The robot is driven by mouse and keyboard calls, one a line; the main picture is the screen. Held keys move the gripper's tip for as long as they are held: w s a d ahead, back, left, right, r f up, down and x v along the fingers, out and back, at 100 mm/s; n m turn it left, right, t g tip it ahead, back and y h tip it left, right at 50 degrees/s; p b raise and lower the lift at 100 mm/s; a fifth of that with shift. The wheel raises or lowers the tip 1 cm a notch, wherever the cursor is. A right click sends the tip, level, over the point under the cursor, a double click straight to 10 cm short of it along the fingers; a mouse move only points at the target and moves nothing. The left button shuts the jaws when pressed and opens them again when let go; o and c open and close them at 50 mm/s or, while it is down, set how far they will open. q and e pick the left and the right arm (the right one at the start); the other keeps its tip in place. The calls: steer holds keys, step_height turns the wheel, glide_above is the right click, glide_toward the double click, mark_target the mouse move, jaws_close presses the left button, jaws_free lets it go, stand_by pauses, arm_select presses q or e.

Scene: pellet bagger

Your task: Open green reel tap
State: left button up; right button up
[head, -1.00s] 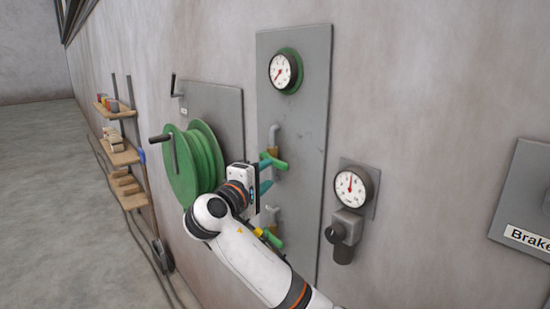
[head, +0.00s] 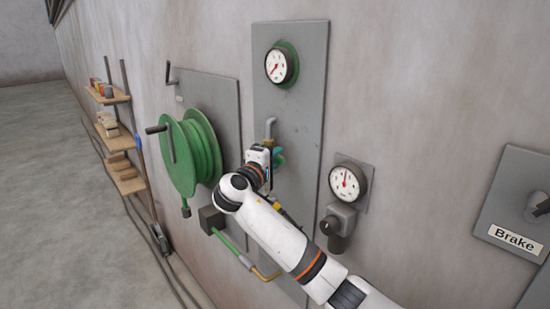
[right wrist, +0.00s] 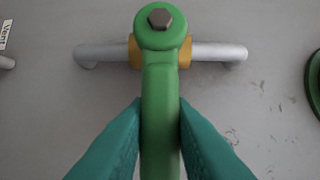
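The green tap lever (right wrist: 160,120) fills the middle of the right wrist view. It has a dark hex bolt at its pivot and sits on a brass body (right wrist: 185,52) on a grey pipe (right wrist: 215,52). The lever lies across the pipe. My right gripper (right wrist: 160,112) has its teal fingers against both sides of the lever, with no clear gap. In the head view my right gripper (head: 279,156) is at the tap on the grey panel and hides the lever. The green hose reel (head: 190,155) is to its left. My left gripper is out of view.
A green-rimmed gauge (head: 280,65) is above the tap. Another gauge (head: 348,183) with a dark knob below it is at right. A "Brake" panel (head: 515,205) is at far right. Shelves (head: 115,140) stand at left.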

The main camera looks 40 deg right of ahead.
jaws_close()
steer(key=r+n, duration=0.1)
steer(key=n, duration=0.1)
steer(key=r+n+g+y, duration=0.1)
steer(key=shift+w+r+n, duration=0.1)
steer(key=shift+w+n, duration=0.1)
steer(key=shift+n, duration=0.2)
steer(key=shift+w+a+r+n+g+y, duration=0.1)
steer(key=shift+w+r+n+g+y, duration=0.25)
steer(key=shift+r+n+g, duration=0.45)
steer(key=shift+f+n, duration=0.2)
steer(key=shift+n, duration=0.1)
steer(key=o, duration=0.7)
jaws_free()
steer(key=shift+c, duration=0.2)
steer(key=b+v, duration=0.6)
steer(key=v, duration=0.6)
steer(key=shift+s, duration=0.2)
